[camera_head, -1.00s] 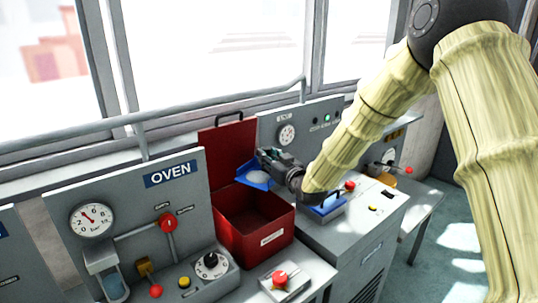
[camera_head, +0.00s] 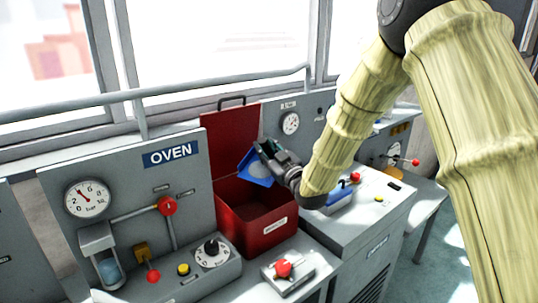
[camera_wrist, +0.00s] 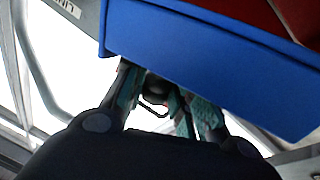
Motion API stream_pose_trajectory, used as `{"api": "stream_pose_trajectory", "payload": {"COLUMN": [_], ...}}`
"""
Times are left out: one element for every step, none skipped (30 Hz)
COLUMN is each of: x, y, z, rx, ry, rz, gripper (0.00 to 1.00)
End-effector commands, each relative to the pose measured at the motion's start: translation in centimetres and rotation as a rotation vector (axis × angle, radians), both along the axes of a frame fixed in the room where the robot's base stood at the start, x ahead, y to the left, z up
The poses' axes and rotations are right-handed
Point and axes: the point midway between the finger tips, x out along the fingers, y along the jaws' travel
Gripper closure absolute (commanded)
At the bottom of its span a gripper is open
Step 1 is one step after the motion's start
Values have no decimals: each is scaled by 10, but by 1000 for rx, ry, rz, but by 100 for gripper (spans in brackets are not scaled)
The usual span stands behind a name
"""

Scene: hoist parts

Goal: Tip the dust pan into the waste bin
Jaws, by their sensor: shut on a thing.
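The blue dust pan (camera_head: 253,167) is held over the opening of the red waste bin (camera_head: 262,232), tilted more steeply than level. A paler patch shows on its face; I cannot tell if it is dust. My gripper (camera_head: 274,158) is shut on the pan at its right side. The bin's lid (camera_head: 232,135) stands open behind the pan. In the wrist view, the pan's blue side (camera_wrist: 215,60) fills the upper right, close to the fingers (camera_wrist: 160,95); the grip point itself is partly hidden.
The oven panel (camera_head: 130,190) with its gauge and red knobs stands left of the bin. A red button box (camera_head: 287,275) is in front of it. A grey console (camera_head: 365,220) is to the right. A rail and windows run behind.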

Motion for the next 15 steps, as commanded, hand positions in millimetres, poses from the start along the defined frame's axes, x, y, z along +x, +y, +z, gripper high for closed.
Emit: {"api": "stream_pose_trajectory", "payload": {"x": [-2, -3, -4, -5, -7, -8, -8, -9, -10, -11, -12, -13, -14, -14, -15], "y": [2, 2, 3, 4, 5, 5, 6, 6, 7, 8, 8, 9, 9, 10, 11], "z": [-3, -3, -2, -2, -1, -1, -1, -2, -2, -2, -2, -2, -2, -3, -3], "rx": [-17, -26, -39, -49, -58, -64, -69, -75, -83, -88, -92, -100, -105, -111, -118], "ry": [-22, -36, -53, -68, -82, -91, -98, -106, -117, -124, -132, -142, -151, -158, -168], "rz": [1, 1, 1, 1, 0, 0, 0, 1, 1, 1, 0, 0, 0, 0, 0], "gripper": [100, 100, 100, 100, 100, 100, 100, 100, 100, 100, 100, 100, 100, 100, 100]}}
